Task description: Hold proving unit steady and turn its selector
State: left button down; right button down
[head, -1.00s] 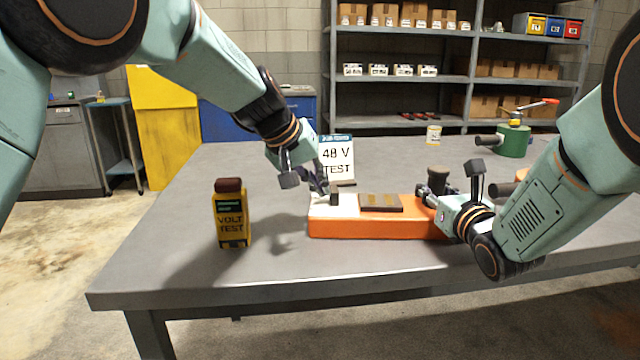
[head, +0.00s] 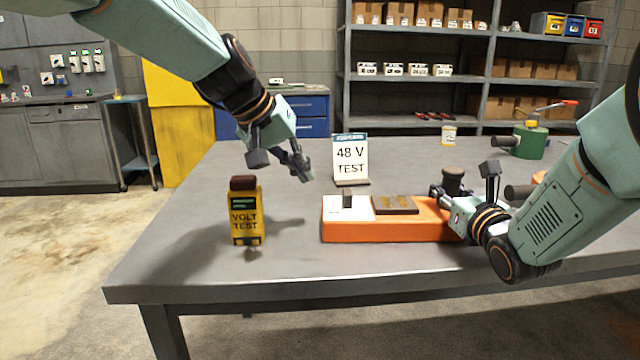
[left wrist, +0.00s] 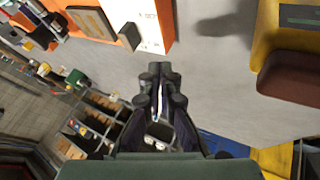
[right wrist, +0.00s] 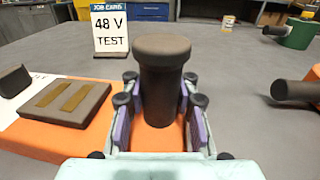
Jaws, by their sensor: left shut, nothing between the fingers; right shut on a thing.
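The proving unit (head: 385,232) is an orange box lying flat on the table, with a white panel on its left part. Its selector (head: 347,201) is a small dark upright block on that panel; it also shows in the left wrist view (left wrist: 130,37). A dark round-topped post (right wrist: 163,80) stands at the unit's right end. My right gripper (right wrist: 160,108) is shut around this post, a finger on each side. My left gripper (head: 303,172) is shut and empty, in the air left of the unit and apart from the selector.
A yellow volt tester (head: 246,220) stands upright left of the unit. A "48 V TEST" sign (head: 351,155) stands just behind the unit. A green device with a red-tipped lever (head: 530,140) and a small can (head: 448,135) are farther back. The front of the table is clear.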

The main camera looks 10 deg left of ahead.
pick_arm(q)
jog(key=v, duration=0.5)
jog(key=shift+a, duration=0.1)
pick_arm(e)
jog(key=shift+d, duration=0.1)
jog(key=c, duration=0.9)
grip_release()
jog(key=shift+c, duration=0.2)
